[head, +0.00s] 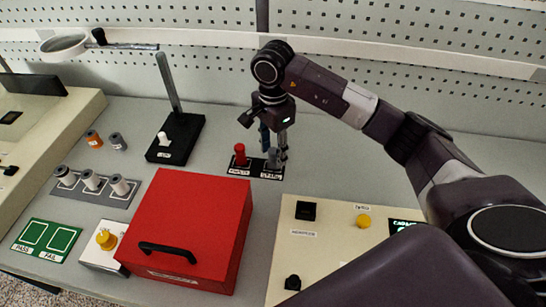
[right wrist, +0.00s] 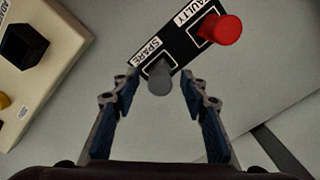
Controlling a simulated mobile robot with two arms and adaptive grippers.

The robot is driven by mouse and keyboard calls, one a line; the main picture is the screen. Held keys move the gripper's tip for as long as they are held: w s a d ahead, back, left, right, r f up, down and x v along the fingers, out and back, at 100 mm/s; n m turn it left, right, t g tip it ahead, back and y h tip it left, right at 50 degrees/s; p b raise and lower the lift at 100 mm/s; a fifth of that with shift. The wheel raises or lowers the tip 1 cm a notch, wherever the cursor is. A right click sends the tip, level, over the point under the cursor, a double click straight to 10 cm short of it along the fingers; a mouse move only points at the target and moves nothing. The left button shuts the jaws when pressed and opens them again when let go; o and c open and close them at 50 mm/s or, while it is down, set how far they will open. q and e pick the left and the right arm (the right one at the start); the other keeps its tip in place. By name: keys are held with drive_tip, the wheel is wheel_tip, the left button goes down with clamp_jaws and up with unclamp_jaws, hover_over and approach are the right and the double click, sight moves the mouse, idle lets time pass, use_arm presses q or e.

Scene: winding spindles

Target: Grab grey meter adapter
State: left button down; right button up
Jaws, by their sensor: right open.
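The grey meter adapter (right wrist: 159,78) appears to be the short grey cylinder standing on the "SPARE" square of a small black plate (right wrist: 178,60). In the head view it is largely hidden by my right gripper (head: 273,145), which points down over that square. In the right wrist view my right gripper (right wrist: 162,105) is open, with one finger on each side of the grey piece and visible gaps to both. The grey piece is not gripped. A red piece (right wrist: 227,30) stands beside it on the "FAULTY" square; it also shows in the head view (head: 240,153). My left gripper is not in view.
A red box (head: 190,210) with a black handle stands front left of the plate. A beige panel (head: 330,225) with knobs lies front right. A black stand (head: 175,138) with a grey post is at the left. A perforated wall runs behind.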

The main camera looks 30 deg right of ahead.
clamp_jaws()
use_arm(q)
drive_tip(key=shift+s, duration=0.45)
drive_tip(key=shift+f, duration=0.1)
use_arm(e)
drive_tip(key=shift+r, duration=0.15)
